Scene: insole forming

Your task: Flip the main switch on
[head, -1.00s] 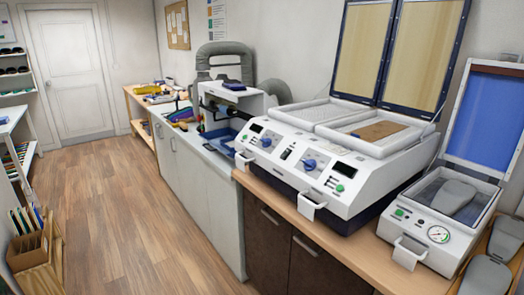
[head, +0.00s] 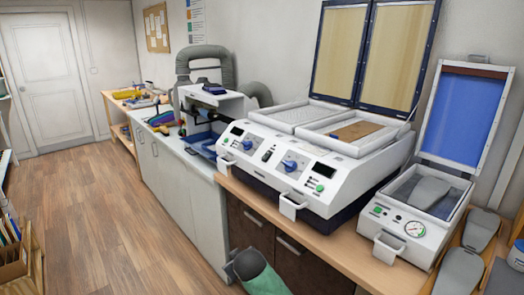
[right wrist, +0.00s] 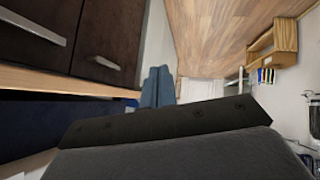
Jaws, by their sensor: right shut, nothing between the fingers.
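The white forming machine (head: 300,178) stands on the wooden counter. A small dark rocker switch (head: 267,156) sits on its sloped front panel between two blue knobs; its position is too small to read. In the right wrist view my right gripper (right wrist: 157,85) is shut and empty, its blue-grey fingers together. It is in front of the brown cabinet doors, near the counter's front edge, apart from the switch. A grey and green part of my arm shows at the bottom of the head view. My left gripper is not in view.
White front handles (head: 290,208) stick out from the machine. A smaller press with a gauge (head: 415,229) and grey insoles (head: 460,270) are at right. Brown cabinet doors (head: 262,240) are below the counter. The wooden floor (head: 110,220) at left is clear.

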